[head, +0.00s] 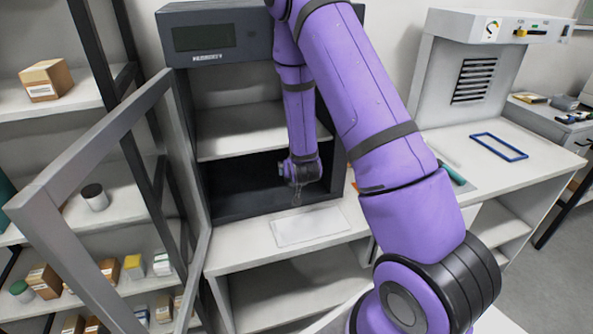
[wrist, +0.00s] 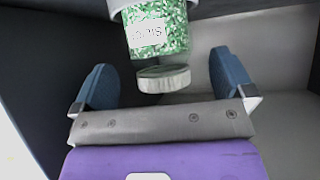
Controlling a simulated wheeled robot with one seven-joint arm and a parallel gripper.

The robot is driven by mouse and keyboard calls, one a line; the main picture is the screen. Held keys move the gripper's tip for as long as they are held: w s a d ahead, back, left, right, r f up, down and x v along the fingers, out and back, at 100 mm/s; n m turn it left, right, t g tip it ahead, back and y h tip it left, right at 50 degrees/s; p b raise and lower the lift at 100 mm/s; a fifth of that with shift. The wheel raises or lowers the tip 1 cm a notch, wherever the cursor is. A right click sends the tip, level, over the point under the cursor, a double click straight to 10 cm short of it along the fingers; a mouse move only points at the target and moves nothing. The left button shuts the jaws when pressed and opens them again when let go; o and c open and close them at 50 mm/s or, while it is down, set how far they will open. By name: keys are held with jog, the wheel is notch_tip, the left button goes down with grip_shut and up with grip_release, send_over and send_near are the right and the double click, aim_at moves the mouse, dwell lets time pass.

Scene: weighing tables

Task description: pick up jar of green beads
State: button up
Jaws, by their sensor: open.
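The jar of green beads (wrist: 165,42) shows in the wrist view at top centre, with a white label whose print is upside down in the picture. Its pale grey lid (wrist: 164,79) points toward my gripper (wrist: 161,68). My gripper is open, with one blue finger on each side of the lid and visible gaps between. The beads lie farther out, beyond the fingertips. In the head view my gripper (head: 298,190) is inside the lower compartment of the dark grey cabinet (head: 240,205). I cannot make out the jar there.
The cabinet's framed door (head: 187,150) stands open at the left. A pale shelf (head: 250,140) lies above the compartment. A white mat (head: 308,227) lies on the table in front. Shelves with small boxes (head: 46,80) stand at left; a blue frame (head: 498,147) lies on the right bench.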

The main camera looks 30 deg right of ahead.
jog(key=shift+x, duration=1.2)
jog(key=c, duration=1.1)
jog(key=shift+r, duration=0.15)
